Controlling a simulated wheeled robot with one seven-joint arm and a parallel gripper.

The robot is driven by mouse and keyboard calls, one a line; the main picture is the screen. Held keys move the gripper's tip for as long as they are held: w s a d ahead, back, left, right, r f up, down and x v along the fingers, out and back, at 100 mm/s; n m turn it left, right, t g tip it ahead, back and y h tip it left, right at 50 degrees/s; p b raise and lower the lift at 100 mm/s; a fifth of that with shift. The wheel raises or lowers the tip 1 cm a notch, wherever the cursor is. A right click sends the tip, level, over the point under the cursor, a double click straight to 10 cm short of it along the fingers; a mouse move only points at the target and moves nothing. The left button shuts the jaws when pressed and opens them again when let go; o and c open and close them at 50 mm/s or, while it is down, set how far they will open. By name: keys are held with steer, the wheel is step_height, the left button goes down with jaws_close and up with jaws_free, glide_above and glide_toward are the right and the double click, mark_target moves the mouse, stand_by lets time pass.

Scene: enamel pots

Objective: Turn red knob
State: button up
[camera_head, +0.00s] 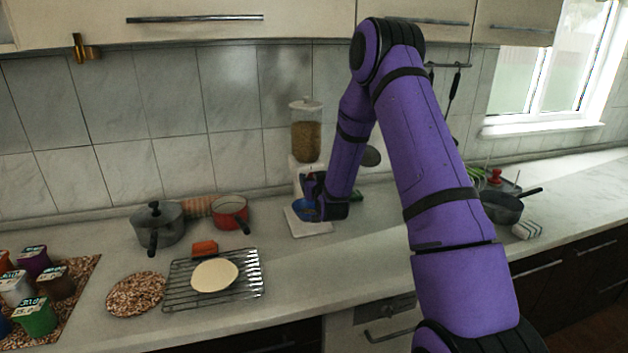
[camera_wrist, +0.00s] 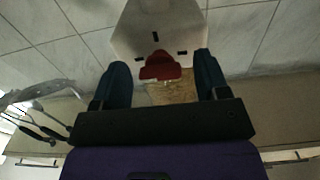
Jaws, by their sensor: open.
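The red knob (camera_wrist: 160,66) shows in the wrist view on the front of a white dispenser housing (camera_wrist: 150,25). My gripper (camera_wrist: 162,73) is open, with one dark finger on each side of the knob and visible gaps between. I cannot tell how far the fingertips are from the housing. In the head view the dispenser has a clear grain-filled container (camera_head: 306,138) on top and a white base (camera_head: 308,228). My gripper (camera_head: 309,186) is at its front and largely hides the knob there. A blue bowl (camera_head: 303,208) is partly visible below my gripper.
A red pot (camera_head: 230,213) and a grey lidded pot (camera_head: 157,224) stand to the left. A wire rack (camera_head: 180,292) holds a pale round disc. A dark pan (camera_head: 500,208) is at the right. Bare counter lies in front of the dispenser.

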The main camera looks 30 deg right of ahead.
steer(key=c, duration=0.9)
steer(key=shift+m, duration=0.3)
steer(key=shift+m, duration=8.5)
